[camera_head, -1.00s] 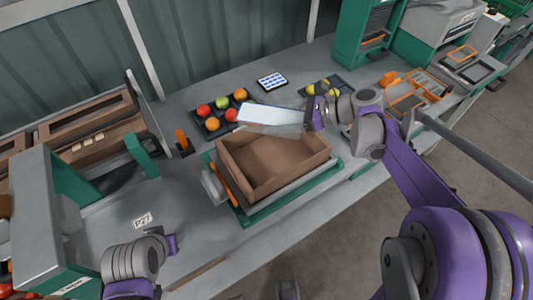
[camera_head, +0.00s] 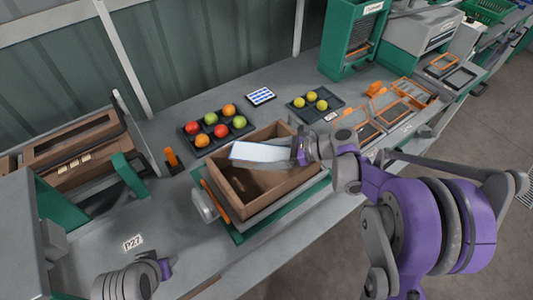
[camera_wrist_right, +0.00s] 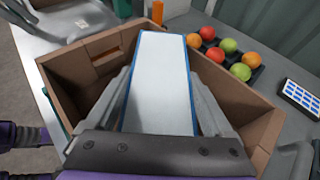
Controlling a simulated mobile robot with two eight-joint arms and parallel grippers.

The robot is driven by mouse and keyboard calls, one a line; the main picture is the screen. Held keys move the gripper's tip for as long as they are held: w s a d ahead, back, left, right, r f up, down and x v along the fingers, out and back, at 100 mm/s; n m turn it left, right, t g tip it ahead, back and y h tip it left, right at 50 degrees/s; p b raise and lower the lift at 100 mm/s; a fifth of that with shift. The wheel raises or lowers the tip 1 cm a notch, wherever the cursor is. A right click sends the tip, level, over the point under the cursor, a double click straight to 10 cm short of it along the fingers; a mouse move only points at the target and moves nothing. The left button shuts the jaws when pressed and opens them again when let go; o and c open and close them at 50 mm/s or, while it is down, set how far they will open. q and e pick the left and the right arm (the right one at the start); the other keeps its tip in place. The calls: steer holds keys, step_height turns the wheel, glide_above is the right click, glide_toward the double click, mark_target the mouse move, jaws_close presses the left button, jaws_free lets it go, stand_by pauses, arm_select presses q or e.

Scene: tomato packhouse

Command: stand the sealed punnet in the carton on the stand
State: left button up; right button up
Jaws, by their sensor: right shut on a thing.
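The sealed punnet (camera_head: 260,152) has a flat white top. In the right wrist view the punnet (camera_wrist_right: 160,85) shows a blue edge and lies between my grey fingers. My right gripper (camera_head: 298,152) is shut on it and holds it over the open carton (camera_head: 275,200). Whether it touches the carton floor cannot be told. The brown carton, whose wall also shows in the wrist view (camera_wrist_right: 75,85), sits on a stand with a green base (camera_head: 292,212). The carton looks empty below. My left gripper (camera_head: 165,268) is at the lower left, away from the carton; its opening is unclear.
A dark tray (camera_head: 184,139) of red, orange and green tomatoes stands behind the carton. Another tray (camera_head: 337,101) holds yellow ones. A small keypad panel (camera_head: 261,96) lies between them. An orange-handled tool (camera_head: 171,157) stands left. The bench near the P27 label (camera_head: 132,243) is clear.

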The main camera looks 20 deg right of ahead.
steer(key=shift+f+b, duration=0.35)
steer(key=shift+f, duration=0.15)
steer(key=o, duration=1.1)
steer(key=shift+c, duration=0.2)
steer(key=shift+r, duration=0.1)
steer(key=shift+r+p, duration=0.3)
steer(key=shift+p, duration=0.05)
steer(key=v, duration=1.2)
steer(key=shift+r, duration=0.25)
